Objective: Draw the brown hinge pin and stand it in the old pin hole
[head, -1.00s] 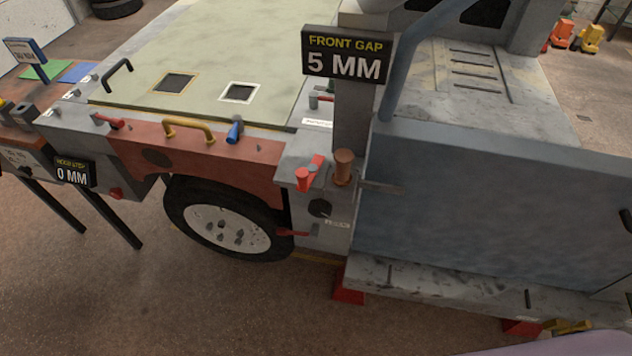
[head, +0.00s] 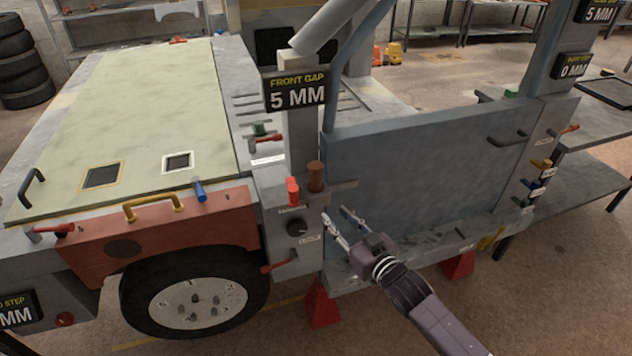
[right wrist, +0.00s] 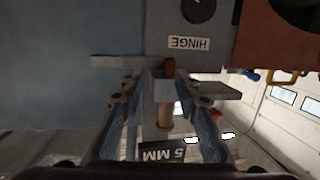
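The brown hinge pin (head: 316,177) stands upright at the hinge, by the left edge of the blue-grey door panel (head: 430,165). Its wide brown head shows above the hinge bracket (head: 343,185). In the right wrist view, which is upside down, the brown pin (right wrist: 165,117) shows between my fingers. My right gripper (head: 336,214) is open and empty, in front of the door panel, below and right of the pin. Its two fingers also show apart in the right wrist view (right wrist: 160,95). The old pin hole cannot be told for sure. My left gripper is out of view.
The "FRONT GAP 5 MM" sign (head: 296,91) hangs above the hinge on a post. Red stands (head: 321,304) support the sill. Open floor lies in front.

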